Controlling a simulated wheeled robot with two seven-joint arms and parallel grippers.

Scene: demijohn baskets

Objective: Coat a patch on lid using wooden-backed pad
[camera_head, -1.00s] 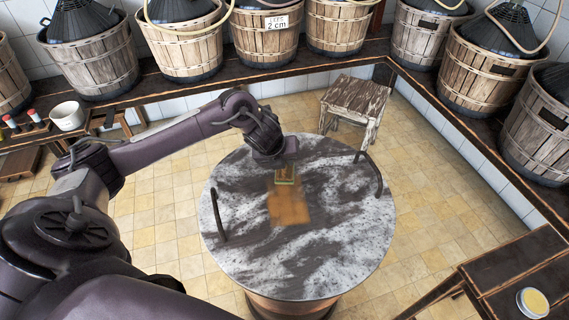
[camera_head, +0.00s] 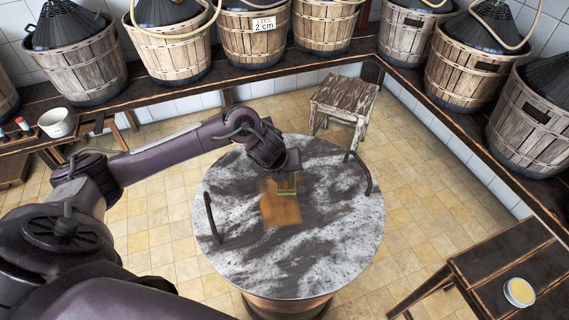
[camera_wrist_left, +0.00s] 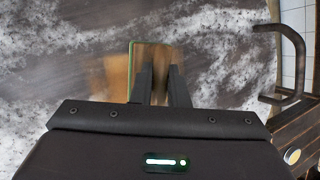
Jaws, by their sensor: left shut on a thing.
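The lid (camera_head: 325,255) is a round, marbled grey and white disc with two dark handles, lying on a wooden barrel. An orange-brown coated patch (camera_head: 281,211) lies near its middle. My left gripper (camera_head: 287,177) is over the lid and shut on the wooden-backed pad (camera_head: 287,188), at the far end of the patch. In the left wrist view the pad (camera_wrist_left: 157,58) shows a wooden back and a green edge between the fingers (camera_wrist_left: 160,82), with the patch (camera_wrist_left: 112,75) to its left. Whether the pad touches the lid is hard to tell. My right gripper is not in view.
A handle (camera_head: 362,172) stands up at the lid's right, another (camera_head: 211,217) at its left. A stool (camera_head: 343,97) stands behind. A round tin with yellow content (camera_head: 519,292) is on the right bench. Demijohn baskets line the shelf; a white cup (camera_head: 56,122) is at left.

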